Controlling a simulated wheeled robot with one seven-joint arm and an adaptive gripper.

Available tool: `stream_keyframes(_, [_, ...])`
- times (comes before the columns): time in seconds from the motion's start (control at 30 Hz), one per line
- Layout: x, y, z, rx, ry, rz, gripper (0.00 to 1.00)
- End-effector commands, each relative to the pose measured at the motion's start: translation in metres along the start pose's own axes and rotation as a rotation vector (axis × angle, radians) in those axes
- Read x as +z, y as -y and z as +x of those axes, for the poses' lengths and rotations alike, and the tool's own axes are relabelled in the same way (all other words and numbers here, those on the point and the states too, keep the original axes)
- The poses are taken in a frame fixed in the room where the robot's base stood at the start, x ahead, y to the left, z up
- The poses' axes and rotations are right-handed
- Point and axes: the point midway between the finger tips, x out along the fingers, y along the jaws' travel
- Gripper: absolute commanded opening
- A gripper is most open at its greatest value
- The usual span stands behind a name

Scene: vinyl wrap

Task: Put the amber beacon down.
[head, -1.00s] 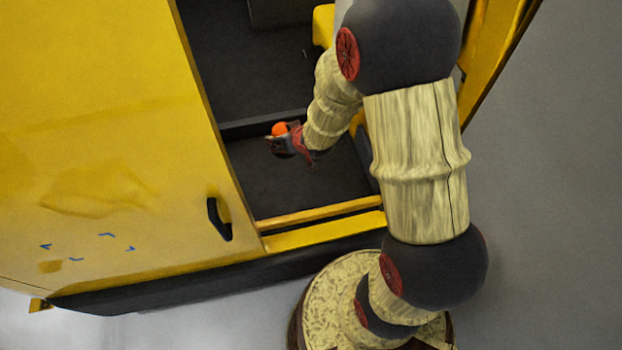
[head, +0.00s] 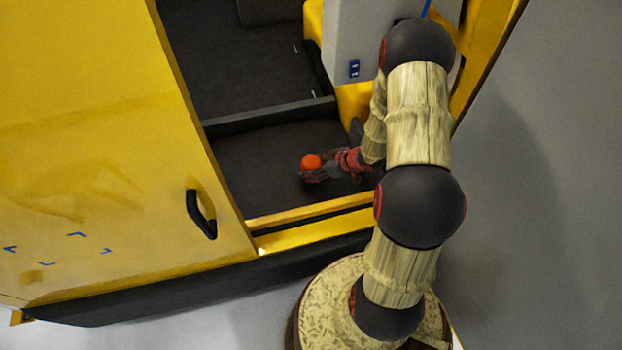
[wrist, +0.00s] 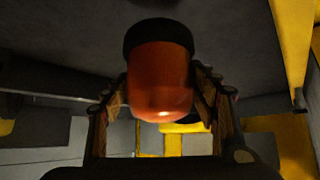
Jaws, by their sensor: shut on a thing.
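The amber beacon (head: 311,161) shows as an orange dome in the head view, held at the tip of my gripper (head: 318,174). In the wrist view the beacon (wrist: 160,82) has an orange-red body and a black base at the top of the picture. The fingers of my gripper (wrist: 163,105) are on its left and right sides, shut on it. In the head view the beacon is over the dark lower floor (head: 260,190) inside the yellow cabin opening. I cannot tell whether its base touches a surface.
A yellow panel with a black handle (head: 201,213) bounds the opening on the left. A raised lip (head: 265,116) runs behind the lower floor, and a yellow sill (head: 310,232) runs in front. A grey column with a blue switch plate (head: 354,68) stands behind at the right.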

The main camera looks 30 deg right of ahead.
Motion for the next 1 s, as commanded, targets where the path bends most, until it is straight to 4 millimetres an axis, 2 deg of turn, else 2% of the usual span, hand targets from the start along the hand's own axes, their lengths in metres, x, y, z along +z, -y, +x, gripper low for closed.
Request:
stream_keyframes(0.03, [0.008, 0.0, 0.009, 0.0, -0.001, 0.001, 0.05])
stream_keyframes(0.27, [0.02, 0.0, 0.021, 0.001, -0.001, 0.0, 0.05])
stream_keyframes(0.53, [0.048, 0.0, 0.049, 0.0, -0.001, 0.001, 0.05])
stream_keyframes(0.97, [0.051, -0.001, 0.052, 0.001, -0.001, -0.001, 0.05])
stream_keyframes(1.0, [0.052, 0.0, 0.053, 0.001, 0.0, 0.0, 0.6])
